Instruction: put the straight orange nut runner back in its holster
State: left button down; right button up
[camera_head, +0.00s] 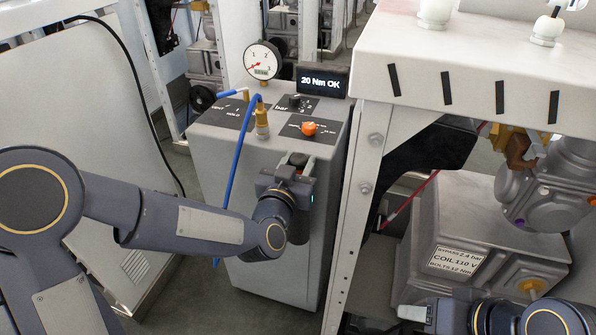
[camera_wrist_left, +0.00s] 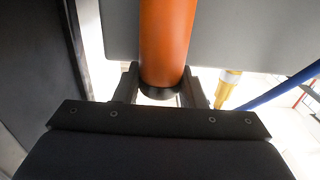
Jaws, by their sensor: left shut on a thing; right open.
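The orange nut runner (camera_wrist_left: 167,40) shows in the left wrist view as a smooth orange cylinder with a dark ring at its near end. My left gripper (camera_wrist_left: 160,88) is shut on it, one dark finger on each side. In the head view my left gripper (camera_head: 296,166) is at the front of the grey cabinet, below its top panel. The orange body is hidden there by the gripper and wrist. I cannot clearly make out the holster in either view. My right gripper (camera_head: 413,313) is open at the bottom edge of the head view, mostly cut off.
The grey cabinet (camera_head: 250,240) carries a gauge (camera_head: 262,62), an orange knob (camera_head: 308,128), a "20 Nm OK" display (camera_head: 322,80) and a blue hose (camera_head: 236,150). A pale frame post (camera_head: 350,220) stands close right. A grey metal housing (camera_head: 480,225) sits beyond it.

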pick_arm(q)
jog(key=shift+f, duration=0.5)
pick_arm(e)
jog(key=shift+f, duration=0.15)
pick_arm(q)
jog(key=shift+f, duration=0.1)
pick_arm(e)
jog(key=shift+f, duration=0.1)
pick_arm(q)
jog(key=c, duration=0.9)
grip_release()
